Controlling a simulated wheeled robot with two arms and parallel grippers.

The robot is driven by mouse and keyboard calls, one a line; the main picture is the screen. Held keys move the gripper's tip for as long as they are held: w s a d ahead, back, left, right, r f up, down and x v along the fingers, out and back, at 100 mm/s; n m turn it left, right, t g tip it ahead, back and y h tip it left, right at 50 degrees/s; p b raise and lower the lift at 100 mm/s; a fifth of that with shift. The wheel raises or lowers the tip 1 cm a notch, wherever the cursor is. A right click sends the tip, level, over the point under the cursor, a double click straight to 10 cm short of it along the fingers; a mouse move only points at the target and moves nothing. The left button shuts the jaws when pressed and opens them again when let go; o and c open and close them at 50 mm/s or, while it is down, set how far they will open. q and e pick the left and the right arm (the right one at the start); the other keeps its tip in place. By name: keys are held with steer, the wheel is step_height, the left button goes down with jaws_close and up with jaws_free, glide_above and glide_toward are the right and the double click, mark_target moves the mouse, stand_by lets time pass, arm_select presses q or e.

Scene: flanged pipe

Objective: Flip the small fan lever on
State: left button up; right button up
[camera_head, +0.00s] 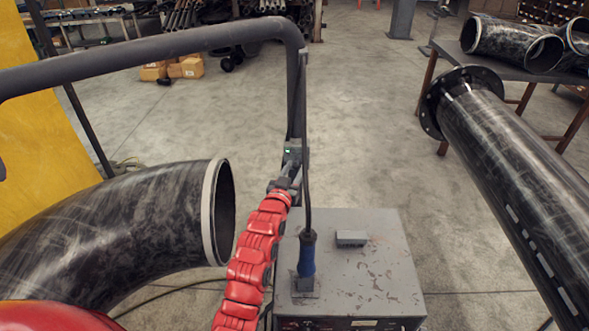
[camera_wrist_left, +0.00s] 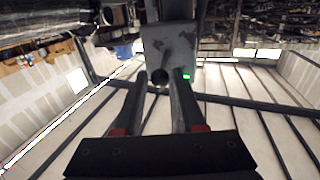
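The small fan lever appears to be the dark, round-ended piece (camera_wrist_left: 160,76) on a grey box (camera_wrist_left: 168,47) in the left wrist view. A green light shows beside it. In the head view the small box (camera_head: 291,151) with its green light is mounted by the dark upright post; the lever itself is hidden there. My left gripper (camera_head: 292,172) is right at the box, at the end of my red arm. In the left wrist view its two fingers (camera_wrist_left: 160,88) stand apart, with the dark piece between or just beyond their tips. I cannot tell whether they touch it. My right gripper is not in view.
A grey bent tube (camera_head: 190,40) and its post stand close to my left arm. A dark curved pipe (camera_head: 130,225) is at left and a flanged pipe (camera_head: 510,160) at right. A grey cabinet (camera_head: 385,250) with a blue-handled tool (camera_head: 307,255) stands below. Open floor lies beyond.

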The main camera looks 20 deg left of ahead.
arm_select(q)
jaws_close()
steer(key=shift+w+r+g+b, duration=0.2)
steer(key=shift+g+b, duration=0.4)
steer(key=shift+b, duration=0.55)
steer(key=shift+r, duration=0.3)
steer(key=shift+o, duration=1.9)
jaws_free()
